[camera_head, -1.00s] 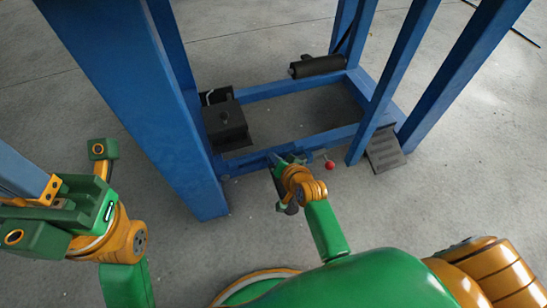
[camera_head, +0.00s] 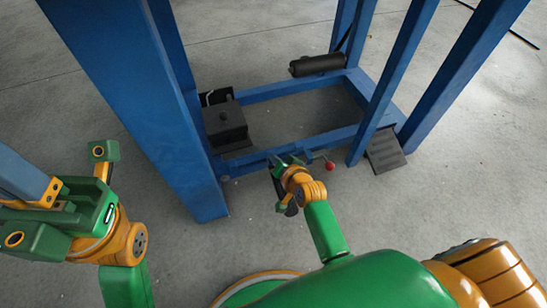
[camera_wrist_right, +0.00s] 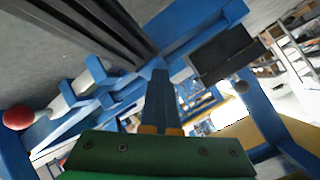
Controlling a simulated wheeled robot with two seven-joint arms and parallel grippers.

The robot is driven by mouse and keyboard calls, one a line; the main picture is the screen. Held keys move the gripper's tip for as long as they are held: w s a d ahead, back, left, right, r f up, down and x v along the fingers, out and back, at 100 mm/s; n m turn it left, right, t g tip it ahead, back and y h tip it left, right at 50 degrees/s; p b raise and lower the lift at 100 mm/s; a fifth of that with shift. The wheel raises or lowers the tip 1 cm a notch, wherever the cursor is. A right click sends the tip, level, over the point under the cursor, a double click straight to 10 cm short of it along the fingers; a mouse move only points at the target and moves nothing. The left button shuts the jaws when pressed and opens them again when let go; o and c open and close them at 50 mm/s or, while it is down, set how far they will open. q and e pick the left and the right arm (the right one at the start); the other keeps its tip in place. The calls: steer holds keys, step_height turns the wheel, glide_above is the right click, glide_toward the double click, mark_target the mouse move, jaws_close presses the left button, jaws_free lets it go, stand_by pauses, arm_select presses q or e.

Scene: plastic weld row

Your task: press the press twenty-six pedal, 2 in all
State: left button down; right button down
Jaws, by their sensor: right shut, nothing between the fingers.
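The press is a blue steel frame (camera_head: 290,88) standing on the floor. A dark ridged plate (camera_head: 385,148), which looks like a foot pedal, sits low at its right front corner; I cannot read any label. My right gripper (camera_head: 281,160) is low at the front beam, left of the plate and apart from it. In the right wrist view its fingers (camera_wrist_right: 160,95) are together and empty. Whether they touch the beam is unclear. My left gripper (camera_head: 22,174) is at the left edge, away from the press; its tips are not clearly visible.
A red ball knob (camera_head: 329,166) on a thin lever sticks out just right of my right gripper; it also shows in the wrist view (camera_wrist_right: 18,117). Thick blue posts flank the opening. The front floor is clear.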

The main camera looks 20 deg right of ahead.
steer(key=shift+s+f+b, duration=0.15)
steer(key=shift+f+b, duration=0.35)
steer(key=shift+f, duration=0.45)
stand_by(0.4)
steer(key=shift+s+r+p, duration=0.1)
steer(key=shift+r+p, duration=0.45)
steer(key=shift+p, duration=0.55)
steer(key=shift+s+r+p, duration=0.3)
steer(key=shift+r+p, duration=0.3)
steer(key=shift+p, duration=0.15)
steer(key=shift+d, duration=0.1)
